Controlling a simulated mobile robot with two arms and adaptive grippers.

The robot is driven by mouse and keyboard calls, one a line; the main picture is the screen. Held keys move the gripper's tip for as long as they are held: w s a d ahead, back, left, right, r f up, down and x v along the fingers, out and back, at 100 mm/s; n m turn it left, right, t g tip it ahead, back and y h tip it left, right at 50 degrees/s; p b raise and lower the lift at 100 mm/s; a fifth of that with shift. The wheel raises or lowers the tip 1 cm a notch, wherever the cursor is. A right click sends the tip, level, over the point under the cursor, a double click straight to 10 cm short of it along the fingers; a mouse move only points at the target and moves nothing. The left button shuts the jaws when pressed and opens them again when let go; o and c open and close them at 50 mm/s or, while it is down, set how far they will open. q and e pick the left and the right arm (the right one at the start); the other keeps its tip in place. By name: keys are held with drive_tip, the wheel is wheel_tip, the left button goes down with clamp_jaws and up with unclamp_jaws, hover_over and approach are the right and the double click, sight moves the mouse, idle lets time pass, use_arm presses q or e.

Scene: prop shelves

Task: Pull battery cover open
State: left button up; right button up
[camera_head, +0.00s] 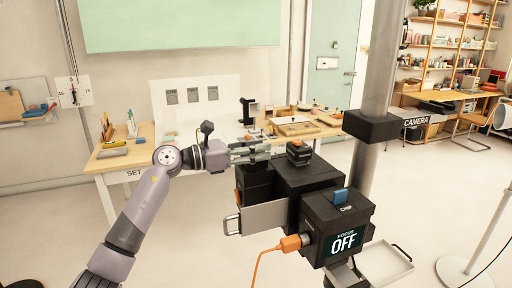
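A large black camera (308,180) stands on a post in front of me. A light grey hinged panel (268,217) with a handle sticks out at its lower left. A second light grey flap (384,262) with a handle juts out low on the right. I cannot tell which one is the battery cover. My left gripper (262,152) reaches in from the left, just above the camera's left part. Its fingers look apart, with nothing seen between them; whether they touch the camera is unclear. My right gripper is not in view.
A thick grey pole (366,180) stands close right. A wooden workbench (142,154) is behind.

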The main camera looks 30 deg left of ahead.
use_arm(q)
clamp_jaws()
idle(0.7)
